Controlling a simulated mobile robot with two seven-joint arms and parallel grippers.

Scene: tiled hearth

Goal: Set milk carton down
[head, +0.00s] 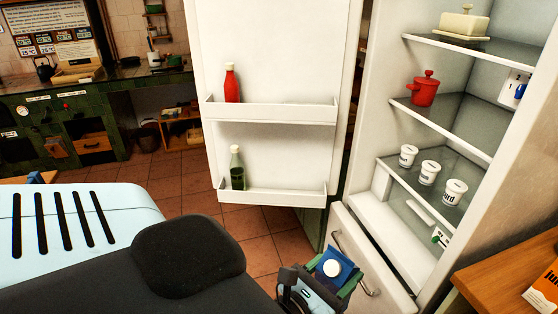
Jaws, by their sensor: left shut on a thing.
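The milk carton (334,267), blue with a white round cap, is at the bottom centre of the head view, seen from above. My left gripper (331,276) is shut on it, with a green finger on each side. The carton's lower part is hidden by the gripper. It is held in front of the open fridge, near the drawer front and its handle. My right gripper is not in view.
The fridge shelves (468,129) hold a butter dish (464,22), a red pot (425,88) and three white tubs (428,172). The open door (270,150) carries a red bottle (231,84) and a green bottle (237,168). A wooden surface (500,285) with an orange carton (545,288) is at lower right.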

